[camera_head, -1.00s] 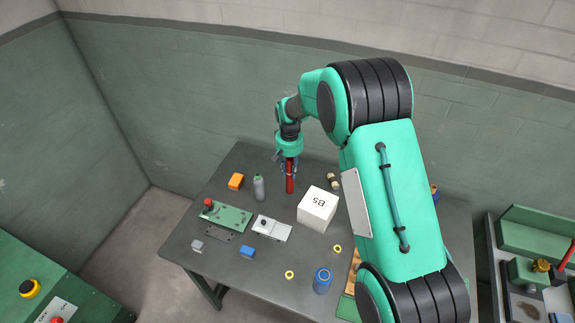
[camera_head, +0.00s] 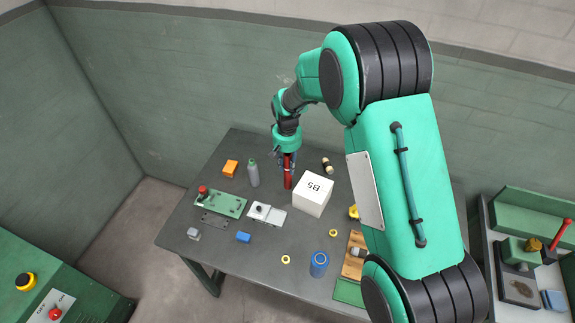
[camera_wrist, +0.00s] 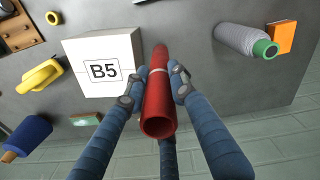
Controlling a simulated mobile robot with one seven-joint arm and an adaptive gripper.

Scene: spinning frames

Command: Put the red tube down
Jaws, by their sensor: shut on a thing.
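The red tube (camera_head: 287,177) is upright at the back of the grey table (camera_head: 190,222). It also shows in the wrist view (camera_wrist: 158,103), its open end toward the camera and its other end toward the tabletop. My gripper (camera_head: 287,163) is shut on its upper part; the fingers (camera_wrist: 153,84) press it from both sides in the wrist view. I cannot tell whether its lower end touches the table.
A white box marked B5 (camera_head: 312,195) stands close right of the tube.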

